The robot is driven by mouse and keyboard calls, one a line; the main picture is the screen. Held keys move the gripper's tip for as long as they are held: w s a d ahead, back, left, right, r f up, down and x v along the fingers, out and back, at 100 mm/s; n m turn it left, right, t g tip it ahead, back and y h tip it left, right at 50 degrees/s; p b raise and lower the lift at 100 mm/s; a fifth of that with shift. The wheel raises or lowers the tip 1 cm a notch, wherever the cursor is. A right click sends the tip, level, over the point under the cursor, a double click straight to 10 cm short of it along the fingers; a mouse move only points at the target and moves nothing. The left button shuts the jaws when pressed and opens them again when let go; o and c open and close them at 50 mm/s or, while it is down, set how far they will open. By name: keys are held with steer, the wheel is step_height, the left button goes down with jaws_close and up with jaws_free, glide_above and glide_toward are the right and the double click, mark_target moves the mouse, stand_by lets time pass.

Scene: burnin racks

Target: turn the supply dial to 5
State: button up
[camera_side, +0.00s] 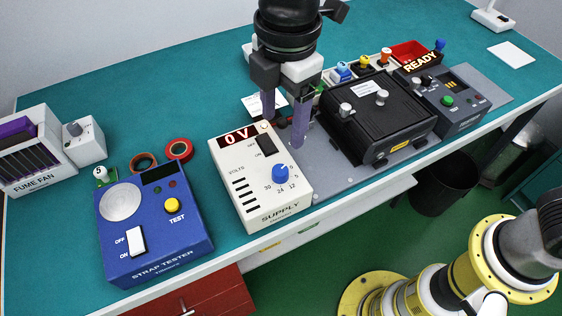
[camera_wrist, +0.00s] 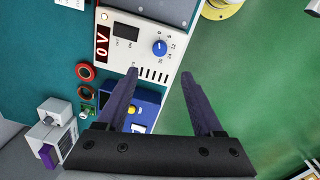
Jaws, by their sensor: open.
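The white supply box (camera_side: 232,160) stands near the bench's front edge in the side view. Its display (camera_side: 237,135) reads 0 V. The blue supply dial (camera_side: 281,173) sits on its top face, with numbers including 5, 12, 24 and 30 around it. A dark off/on rocker (camera_side: 265,145) is behind the dial. My gripper (camera_side: 284,131) is open and empty, pointing down above the bench around the box's right rear side. In the wrist view the dial (camera_wrist: 159,48) lies just beyond the gap between my fingertips (camera_wrist: 160,72), apart from them. The dial's exact pointer setting is too small to read surely.
A blue strap tester (camera_side: 150,230) stands left of the supply. A black lidded case (camera_side: 375,120) is close on the right, with a grey READY unit (camera_side: 450,105) beyond it. Tape rolls (camera_side: 178,150) and a fume fan (camera_side: 35,150) are at left. The back left bench is clear.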

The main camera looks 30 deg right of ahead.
mark_target(281, 170)
steer(key=f, duration=1.2)
steer(key=shift+w+f, duration=0.35)
jaws_close()
